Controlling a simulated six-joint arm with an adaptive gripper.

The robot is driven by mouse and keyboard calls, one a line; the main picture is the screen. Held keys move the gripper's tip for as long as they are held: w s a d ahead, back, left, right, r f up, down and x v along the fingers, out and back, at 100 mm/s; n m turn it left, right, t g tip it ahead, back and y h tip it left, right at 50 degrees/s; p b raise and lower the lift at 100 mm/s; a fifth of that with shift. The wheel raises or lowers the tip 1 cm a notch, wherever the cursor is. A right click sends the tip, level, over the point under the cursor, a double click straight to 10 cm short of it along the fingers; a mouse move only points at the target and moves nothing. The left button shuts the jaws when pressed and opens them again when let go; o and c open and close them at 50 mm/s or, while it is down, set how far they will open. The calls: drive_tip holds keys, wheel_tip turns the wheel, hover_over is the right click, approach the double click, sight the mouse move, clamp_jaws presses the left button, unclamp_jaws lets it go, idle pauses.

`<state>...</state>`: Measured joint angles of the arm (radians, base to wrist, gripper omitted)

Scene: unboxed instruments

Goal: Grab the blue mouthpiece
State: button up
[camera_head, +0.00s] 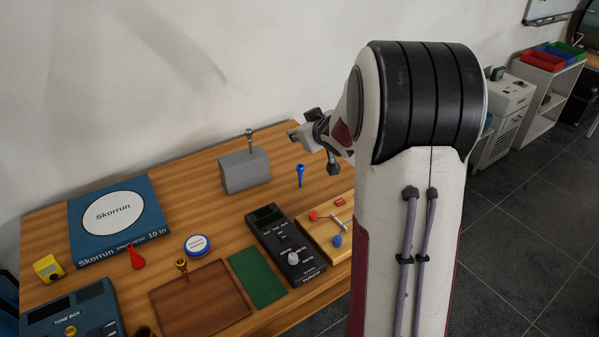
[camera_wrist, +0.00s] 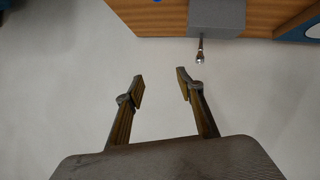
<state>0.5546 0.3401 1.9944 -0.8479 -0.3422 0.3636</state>
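The grey block (camera_head: 244,171) bears a silver mouthpiece (camera_head: 249,138) that sticks up. A black device (camera_head: 284,243), a wooden board with coloured knobs (camera_head: 318,241), a blue drum-head box (camera_head: 76,238) and a red mouthpiece (camera_head: 136,258) also lie on the table (camera_head: 212,222).

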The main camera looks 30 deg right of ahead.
drive_tip(key=w+d+f+y, duration=0.2)
drive_tip(key=d+f, duration=0.2)
drive_tip(key=f, duration=0.4)
drive_tip(key=n+t+y, duration=0.1)
drive_tip(key=t+y, duration=0.1)
drive_tip(key=y, duration=0.2)
approach(303, 169)
drive_tip(key=d+x, duration=0.1)
drive_tip(key=x, duration=0.3)
drive_tip(key=shift+s+a+r, duration=0.1)
drive_tip(key=shift+a, duration=0.2)
drive_tip(key=shift+w+a+f+h, duration=0.15)
drive_tip(key=shift+w+f, duration=0.1)
drive_tip(key=shift+w, duration=0.35)
drive_tip(key=shift+w+a+f+h, duration=0.15)
drive_tip(key=shift+w+f, duration=0.1)
drive_tip(key=shift+w, duration=0.35)
drive_tip(key=shift+g, duration=0.3)
drive_tip(key=shift+x, duration=2.6)
drive_tip(key=shift+a+r, duration=0.1)
drive_tip(key=shift+c, duration=0.3)
drive_tip(key=c, duration=0.9)
